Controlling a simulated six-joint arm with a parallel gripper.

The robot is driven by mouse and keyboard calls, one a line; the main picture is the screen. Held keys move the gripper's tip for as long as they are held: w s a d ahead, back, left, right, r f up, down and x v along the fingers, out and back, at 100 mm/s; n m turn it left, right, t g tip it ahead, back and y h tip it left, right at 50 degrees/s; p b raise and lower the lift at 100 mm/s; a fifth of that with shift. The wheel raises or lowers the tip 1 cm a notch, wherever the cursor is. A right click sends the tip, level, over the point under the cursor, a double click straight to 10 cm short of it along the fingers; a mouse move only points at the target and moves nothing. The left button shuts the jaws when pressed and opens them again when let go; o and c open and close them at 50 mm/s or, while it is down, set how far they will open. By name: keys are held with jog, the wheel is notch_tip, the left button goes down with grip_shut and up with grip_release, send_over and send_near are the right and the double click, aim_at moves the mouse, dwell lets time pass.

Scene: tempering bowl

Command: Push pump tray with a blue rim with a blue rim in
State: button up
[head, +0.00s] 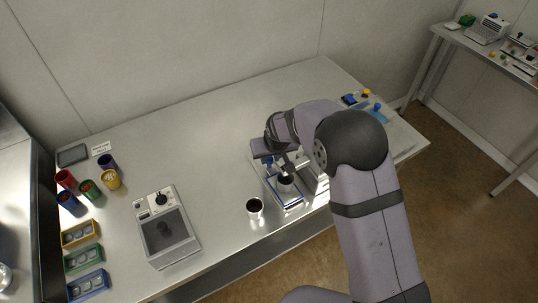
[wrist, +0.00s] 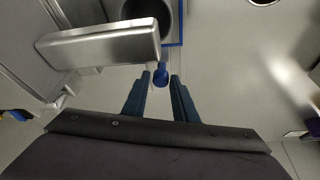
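The blue-rimmed pump tray (head: 293,208) sits at the right front of the table, extending toward the front edge, with a dark cup (head: 285,184) standing in it. In the wrist view, a corner of its blue rim (wrist: 183,30) shows at the top beside the dark cup (wrist: 148,10). A silver metal bar (wrist: 100,45) crosses above the tray there. A small blue knob (wrist: 160,77) lies at the fingertips of my gripper (wrist: 160,82). The two blue fingers are apart, with no firm hold visible. In the head view, my arm partly hides the pump.
Another dark cup (head: 254,207) stands left of the tray. A grey machine with a black knob (head: 165,227) stands farther left. Coloured cups (head: 90,189) and yellow, green and blue boxes (head: 84,258) line the left edge. The table's back middle is clear.

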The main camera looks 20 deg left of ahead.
aim_at(273, 175)
jog(key=shift+o, duration=0.9)
jog(key=shift+d+r, duration=0.1)
jog(key=b+v, duration=0.2)
jog(key=v, duration=0.5)
jog(key=shift+r, duration=0.15)
jog(key=shift+s, duration=0.1)
